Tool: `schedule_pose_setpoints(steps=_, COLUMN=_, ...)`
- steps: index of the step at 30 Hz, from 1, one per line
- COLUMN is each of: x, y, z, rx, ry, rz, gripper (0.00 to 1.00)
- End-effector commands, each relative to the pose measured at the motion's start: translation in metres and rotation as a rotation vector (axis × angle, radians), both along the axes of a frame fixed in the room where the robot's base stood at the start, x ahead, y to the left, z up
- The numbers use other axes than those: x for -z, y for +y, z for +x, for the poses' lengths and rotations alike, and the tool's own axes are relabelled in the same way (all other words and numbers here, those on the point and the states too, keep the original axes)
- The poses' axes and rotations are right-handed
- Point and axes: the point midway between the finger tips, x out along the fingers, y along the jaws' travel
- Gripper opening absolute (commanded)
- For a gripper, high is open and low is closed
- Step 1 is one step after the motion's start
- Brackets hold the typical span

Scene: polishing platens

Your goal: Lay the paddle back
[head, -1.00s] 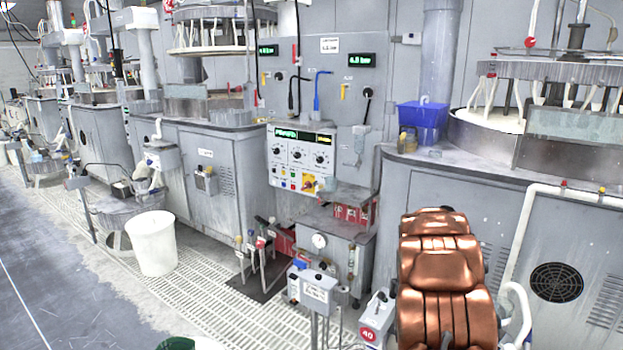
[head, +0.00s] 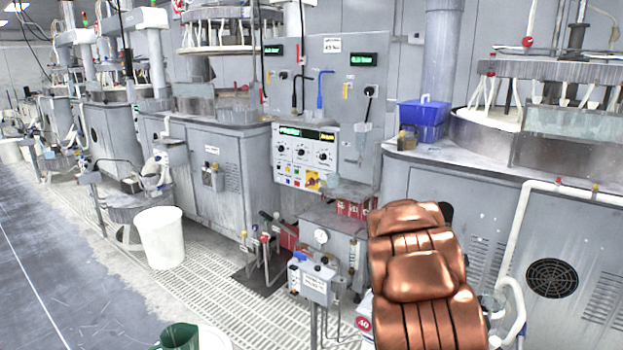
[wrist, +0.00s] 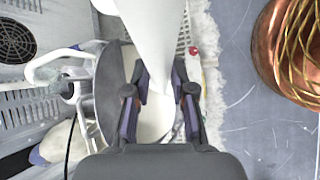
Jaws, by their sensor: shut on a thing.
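My gripper (wrist: 160,76) shows in the wrist view with its two dark fingers on either side of a smooth white piece, which I take to be the paddle (wrist: 155,35). The paddle is wide at the top of the picture and narrows down between the fingers. Its far end runs out of view, and its narrow end is hard to separate from the white surface behind. A grey round rim (wrist: 103,95) lies behind and left of the fingers. I cannot tell whether the paddle touches it. In the head view I cannot make out the gripper or the paddle.
A white bucket (head: 161,238) stands on the grated floor. A green vessel (head: 179,337) shows at the bottom edge. A control panel (head: 305,152), a small grey box on a post (head: 313,283) and a blue bin (head: 423,117) on the right bench are nearby. The left floor is clear.

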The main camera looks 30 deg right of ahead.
Motion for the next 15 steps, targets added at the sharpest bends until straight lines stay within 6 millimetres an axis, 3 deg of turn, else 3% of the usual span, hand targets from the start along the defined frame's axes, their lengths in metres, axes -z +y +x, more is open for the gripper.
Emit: schedule_pose_setpoints(steps=15, x=-0.047, y=0.1, z=0.086, rx=-0.465, ry=-0.001, rz=-0.003, gripper=0.0)
